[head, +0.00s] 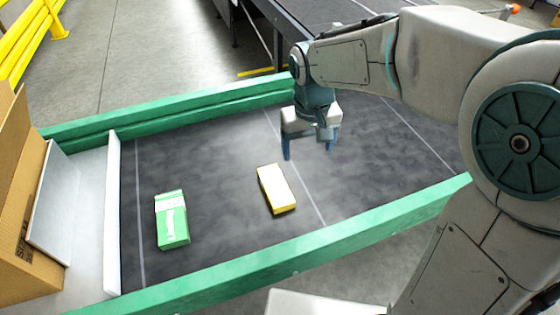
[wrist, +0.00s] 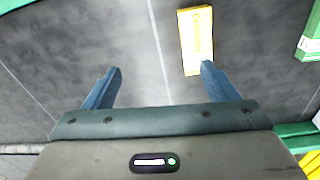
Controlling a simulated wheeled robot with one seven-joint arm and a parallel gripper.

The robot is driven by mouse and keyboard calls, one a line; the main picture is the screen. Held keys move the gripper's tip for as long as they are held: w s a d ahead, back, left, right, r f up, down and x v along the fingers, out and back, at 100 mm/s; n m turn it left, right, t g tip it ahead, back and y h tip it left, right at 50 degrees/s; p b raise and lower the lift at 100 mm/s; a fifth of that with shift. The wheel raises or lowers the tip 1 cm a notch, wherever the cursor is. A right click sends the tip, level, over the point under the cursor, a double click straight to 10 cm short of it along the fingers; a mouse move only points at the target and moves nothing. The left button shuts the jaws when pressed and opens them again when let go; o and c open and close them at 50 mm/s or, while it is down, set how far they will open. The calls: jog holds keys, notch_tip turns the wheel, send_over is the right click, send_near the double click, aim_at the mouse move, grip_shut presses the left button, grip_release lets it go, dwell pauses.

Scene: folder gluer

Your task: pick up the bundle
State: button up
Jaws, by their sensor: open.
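Two flat bundles lie on the dark belt. One is a yellow bundle (head: 276,189) near the middle of the belt in the head view. The other is a green and white bundle (head: 172,220) further left. My gripper (head: 309,150) is open and empty above the belt, to the upper right of the yellow bundle and apart from it. In the wrist view my gripper (wrist: 157,85) shows its two blue fingers spread. The yellow bundle (wrist: 196,40) shows beyond the right fingertip, and the green and white bundle (wrist: 309,38) is cut by the right edge.
Green rails (head: 290,252) run along both sides of the belt (head: 215,150). A white plate (head: 112,215) stands across its left end, with an open cardboard box (head: 22,230) beyond. A yellow barrier (head: 35,35) stands at the upper left. The belt around the yellow bundle is clear.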

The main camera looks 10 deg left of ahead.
jog(key=w+a+f+n, duration=0.1)
jog(key=a+f, duration=0.1)
jog(key=a, duration=0.5)
send_over(275, 185)
jog(key=shift+g, duration=0.4)
jog(key=f, duration=0.9)
jog(key=shift+w+d+p, duration=0.2)
jog(key=shift+w+p, duration=0.1)
jog(key=shift+p, duration=0.05)
jog(key=shift+s+a+f+p, duration=0.15)
jog(key=shift+f+p, duration=0.1)
jog(key=shift+f, duration=1.05)
jog(key=shift+s+a+f+p, duration=0.15)
jog(key=shift+f+p, duration=0.1)
jog(key=shift+f, duration=1)
jog(key=shift+d, duration=0.1)
jog(key=c, duration=1.1)
